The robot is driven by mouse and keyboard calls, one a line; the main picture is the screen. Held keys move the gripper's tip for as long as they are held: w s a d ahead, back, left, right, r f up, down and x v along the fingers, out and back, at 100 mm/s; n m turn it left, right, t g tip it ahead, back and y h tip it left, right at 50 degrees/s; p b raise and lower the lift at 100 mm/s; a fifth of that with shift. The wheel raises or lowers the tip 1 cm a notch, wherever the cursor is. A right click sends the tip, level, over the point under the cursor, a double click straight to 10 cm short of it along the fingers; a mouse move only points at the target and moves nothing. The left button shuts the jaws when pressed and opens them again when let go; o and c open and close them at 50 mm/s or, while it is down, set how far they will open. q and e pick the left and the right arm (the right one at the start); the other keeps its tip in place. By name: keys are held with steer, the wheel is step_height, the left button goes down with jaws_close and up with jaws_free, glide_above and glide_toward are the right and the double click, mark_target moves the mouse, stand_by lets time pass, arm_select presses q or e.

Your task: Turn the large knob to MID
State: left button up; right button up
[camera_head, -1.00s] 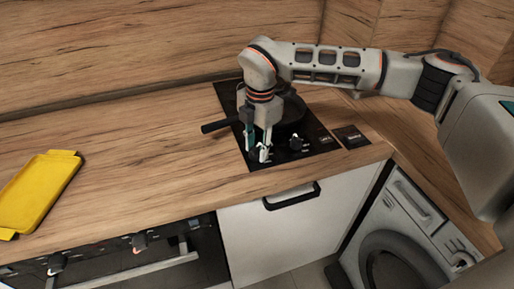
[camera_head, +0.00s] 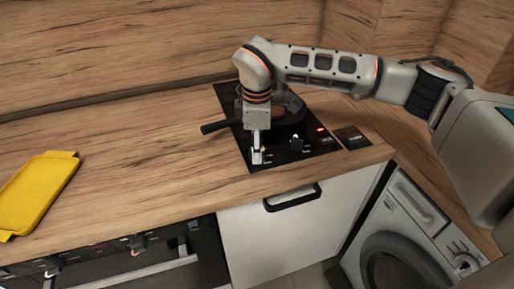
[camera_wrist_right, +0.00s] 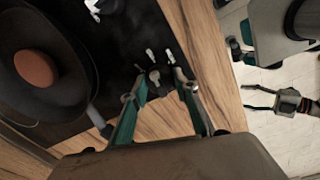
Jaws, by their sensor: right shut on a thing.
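The large knob (camera_wrist_right: 155,73) is dark with pale parts and sits at the front left of the black hob (camera_head: 244,131). My right gripper (camera_head: 257,158) points down over it. In the right wrist view my right gripper's fingertips (camera_wrist_right: 159,80) are on either side of the knob, shut on it. The knob is mostly hidden in the head view, and I cannot read its setting. A second knob (camera_head: 297,143) stands to its right. My left gripper (camera_wrist_right: 258,99) shows only in the right wrist view, over the floor, open and empty.
A dark pan (camera_head: 213,127) stands on the hob behind the knobs, with a brown round thing (camera_wrist_right: 33,68) in it. A red light (camera_head: 320,129) glows on the hob. A yellow tray (camera_head: 38,192) lies at left. The worktop between is clear.

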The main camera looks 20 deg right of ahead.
stand_by(0.4)
steer(key=o, duration=1.1)
steer(key=r, duration=1.2)
steer(key=shift+s+a, duration=0.15)
steer(key=shift+s, duration=0.2)
steer(key=shift+s+f, duration=0.1)
